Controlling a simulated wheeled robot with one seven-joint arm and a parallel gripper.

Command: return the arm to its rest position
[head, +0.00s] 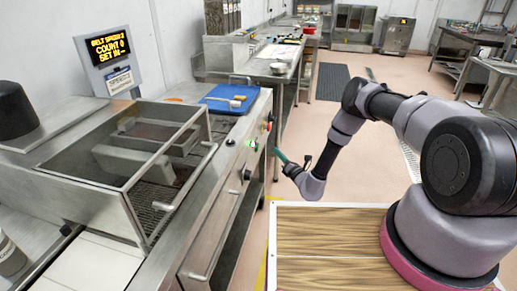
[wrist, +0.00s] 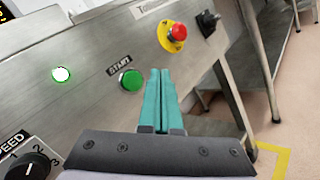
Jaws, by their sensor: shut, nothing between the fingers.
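My gripper (head: 283,159) is at the front panel of the steel machine, on the end of my bent arm. In the wrist view its two teal fingers (wrist: 158,100) are together, with nothing between them. The fingertips point at the panel just right of the green START button (wrist: 131,80); whether they touch the panel I cannot tell. A green lamp (wrist: 61,74) is lit to the left of the button.
The panel also carries a red stop button on yellow (wrist: 179,32), a black switch (wrist: 208,22) and a SPEED knob (wrist: 30,165). A display (head: 108,47) stands over the machine. A blue tray (head: 231,98) lies on top.

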